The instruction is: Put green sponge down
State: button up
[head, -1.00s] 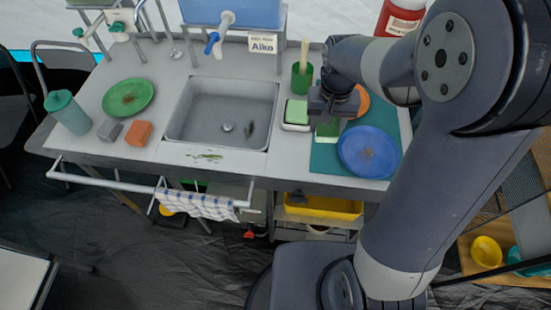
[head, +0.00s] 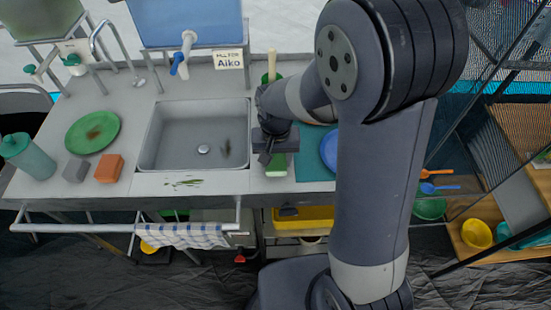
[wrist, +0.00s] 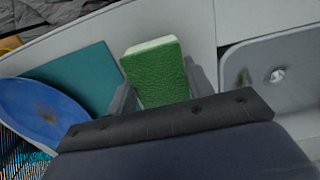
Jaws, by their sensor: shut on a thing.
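The green sponge (wrist: 158,76) is between the jaws of my gripper (wrist: 158,92) in the wrist view, with its pale top edge toward the counter front. In the head view the sponge (head: 276,166) shows below my gripper (head: 275,158), over the counter strip between the sink and the teal mat. My gripper is shut on it. I cannot tell whether the sponge touches the counter. My gripper and arm hide the area behind it.
The sink (head: 196,135) is left of my gripper. The teal mat (head: 308,160) and a dirty blue plate (head: 328,150) are right of it. A grey sponge (head: 76,170), an orange sponge (head: 109,168) and a green plate (head: 93,132) sit left of the sink.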

aim_at(276, 158)
jog(key=shift+f, duration=0.25)
jog(key=shift+f, duration=0.15)
jog(key=o, duration=1)
jog(key=shift+o, duration=0.2)
notch_tip(276, 158, up, 12)
jog(key=shift+r, duration=0.2)
